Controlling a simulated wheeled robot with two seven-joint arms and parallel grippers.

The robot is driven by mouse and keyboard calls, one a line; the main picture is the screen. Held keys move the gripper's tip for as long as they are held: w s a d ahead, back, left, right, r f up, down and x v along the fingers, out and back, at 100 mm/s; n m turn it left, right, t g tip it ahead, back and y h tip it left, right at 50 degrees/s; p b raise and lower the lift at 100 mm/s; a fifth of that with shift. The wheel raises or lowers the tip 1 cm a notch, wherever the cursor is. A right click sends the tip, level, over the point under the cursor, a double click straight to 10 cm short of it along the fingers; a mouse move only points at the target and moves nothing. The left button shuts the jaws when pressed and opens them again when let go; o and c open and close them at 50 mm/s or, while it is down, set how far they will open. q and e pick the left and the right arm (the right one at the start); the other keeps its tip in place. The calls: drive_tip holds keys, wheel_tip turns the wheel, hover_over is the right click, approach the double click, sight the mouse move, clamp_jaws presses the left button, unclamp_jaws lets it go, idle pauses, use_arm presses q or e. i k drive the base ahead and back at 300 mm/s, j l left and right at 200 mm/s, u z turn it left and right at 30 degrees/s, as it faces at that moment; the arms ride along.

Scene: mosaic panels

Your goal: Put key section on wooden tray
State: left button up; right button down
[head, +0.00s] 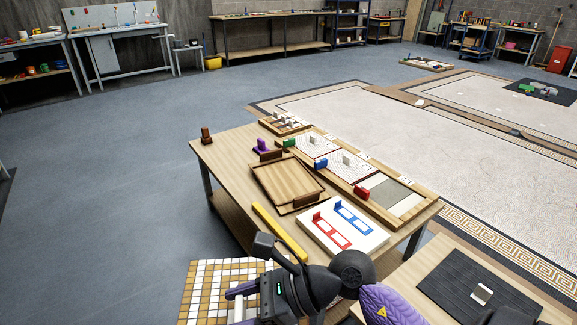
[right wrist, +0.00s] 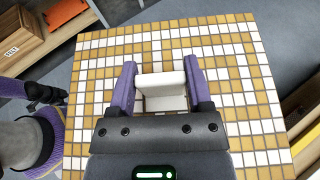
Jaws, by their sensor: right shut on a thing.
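The key section (head: 205,285) is a square panel of white and ochre tiles at the lower left of the head view. It fills much of the right wrist view (right wrist: 150,38). My right gripper (head: 235,303) is shut on a white block-like handle (right wrist: 162,85) at the panel's middle. The panel shows over the floor, off the table's near left side, with no support visible under it. The wooden tray (head: 286,180) lies bare on the table, with dark brown handles at two opposite sides.
The wooden table (head: 225,160) also holds a yellow bar (head: 280,232), a white board with red and blue outlines (head: 325,243) and a long framed row of panels (head: 350,175) behind the tray. A dark mat (head: 455,290) lies on another table at right.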

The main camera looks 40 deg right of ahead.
sight(287, 179)
drive_tip(key=i+z, duration=0.1)
drive_tip(key=i, duration=1.15)
drive_tip(key=i+j+z, duration=0.1)
drive_tip(key=i, duration=1.15)
drive_tip(key=i+z, duration=0.35)
drive_tip(key=z, duration=0.15)
drive_tip(key=i+j+z, duration=0.1)
drive_tip(key=i+z, duration=0.35)
drive_tip(key=i+j+z, duration=0.25)
drive_tip(key=z, duration=0.25)
drive_tip(key=i+z, duration=0.2)
drive_tip(key=z, duration=0.25)
drive_tip(key=i+z, duration=0.2)
drive_tip(key=z, duration=0.25)
drive_tip(key=i+j+z, duration=0.15)
drive_tip(key=z, duration=0.3)
drive_tip(key=i+j+z, duration=0.15)
drive_tip(key=z, duration=0.3)
drive_tip(key=j, duration=0.1)
